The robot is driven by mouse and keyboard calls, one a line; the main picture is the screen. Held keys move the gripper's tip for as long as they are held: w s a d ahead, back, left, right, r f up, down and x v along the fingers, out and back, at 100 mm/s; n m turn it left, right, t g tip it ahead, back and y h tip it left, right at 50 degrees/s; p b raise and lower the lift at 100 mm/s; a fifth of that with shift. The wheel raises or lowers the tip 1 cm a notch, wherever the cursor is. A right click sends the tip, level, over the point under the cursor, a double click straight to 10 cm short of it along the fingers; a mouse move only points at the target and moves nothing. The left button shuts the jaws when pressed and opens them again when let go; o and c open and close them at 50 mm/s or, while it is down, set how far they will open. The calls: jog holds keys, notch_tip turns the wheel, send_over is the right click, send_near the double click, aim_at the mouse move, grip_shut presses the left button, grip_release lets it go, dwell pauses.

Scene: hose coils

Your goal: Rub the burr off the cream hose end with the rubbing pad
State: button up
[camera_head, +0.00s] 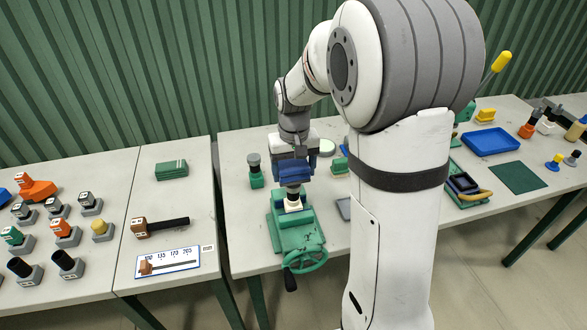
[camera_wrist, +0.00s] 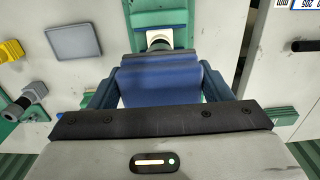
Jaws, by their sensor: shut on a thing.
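My gripper (camera_head: 294,168) is shut on a blue block (camera_wrist: 160,82), which looks like the rubbing pad; the block sits between both fingers in the wrist view. Directly below it in the head view is a short dark piece standing in a cream piece (camera_head: 293,205), held on the green vise (camera_head: 298,236). The cream piece shows in the wrist view (camera_wrist: 158,16) just beyond the block, with a dark round part at its near end. The block seems at or very close to the hose end; contact and the burr cannot be made out.
The vise's green handwheel (camera_head: 304,260) projects over the front table edge. A dark-topped green stand (camera_head: 255,170) is left of my gripper. A grey plate (camera_wrist: 83,41) lies beside the vise.

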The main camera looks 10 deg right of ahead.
dwell(0.3)
jog(key=w, duration=0.3)
jog(key=shift+w+p, duration=0.3)
jog(key=shift+p, duration=0.05)
jog(key=shift+f+b, duration=0.65)
jog(key=shift+f, duration=0.3)
dwell(1.3)
jog(key=s+b, duration=0.1)
jog(key=s, duration=0.6)
jog(key=shift+b, duration=0.35)
dwell(0.6)
